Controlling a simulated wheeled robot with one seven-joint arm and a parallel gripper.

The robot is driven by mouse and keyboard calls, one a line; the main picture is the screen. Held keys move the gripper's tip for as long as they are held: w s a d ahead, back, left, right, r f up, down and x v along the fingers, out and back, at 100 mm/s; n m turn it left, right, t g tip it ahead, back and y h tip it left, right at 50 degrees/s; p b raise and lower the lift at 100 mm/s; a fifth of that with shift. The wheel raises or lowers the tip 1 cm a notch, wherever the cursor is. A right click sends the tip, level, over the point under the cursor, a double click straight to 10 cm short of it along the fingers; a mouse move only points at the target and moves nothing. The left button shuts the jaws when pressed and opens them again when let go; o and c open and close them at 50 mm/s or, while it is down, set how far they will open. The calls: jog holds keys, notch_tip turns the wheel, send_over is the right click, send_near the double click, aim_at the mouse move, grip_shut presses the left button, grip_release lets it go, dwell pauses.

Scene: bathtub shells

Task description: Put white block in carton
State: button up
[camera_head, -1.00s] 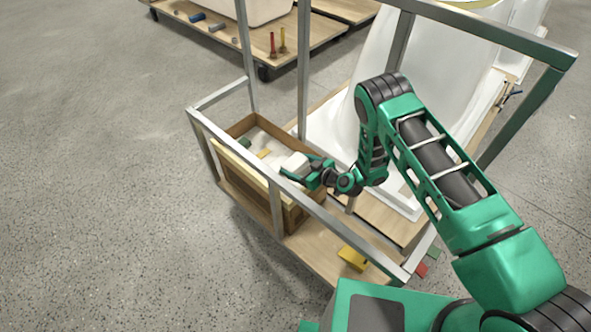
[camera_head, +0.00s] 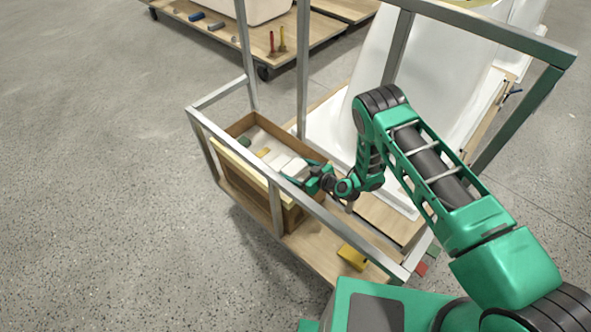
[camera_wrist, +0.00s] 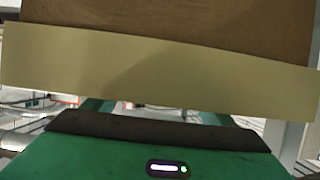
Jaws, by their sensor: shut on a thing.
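The carton (camera_head: 243,126) is an open brown box inside the metal-framed cart, at the left of the head view. The white block (camera_head: 294,167) is at my gripper's tips, over the near right part of the carton's opening. My gripper (camera_head: 297,177) is shut on the white block and reaches in from the right. I cannot tell whether the block touches the carton's floor or wall. In the wrist view, a broad pale band and a brown surface fill the upper part, above my green gripper body; the block is not clearly seen there.
A green piece (camera_head: 244,142) and an orange piece (camera_head: 263,152) lie inside the carton. Grey metal rails (camera_head: 240,157) and posts surround it. A yellow block (camera_head: 353,257) sits on the cart's wooden deck. A large white tub shell (camera_head: 440,90) stands behind my arm.

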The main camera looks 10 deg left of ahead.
jog(key=o, duration=1)
jog(key=shift+r, duration=0.1)
jog(key=shift+r, duration=0.25)
jog(key=v, duration=1.2)
jog(key=shift+r, duration=0.25)
jog(key=shift+w, duration=0.1)
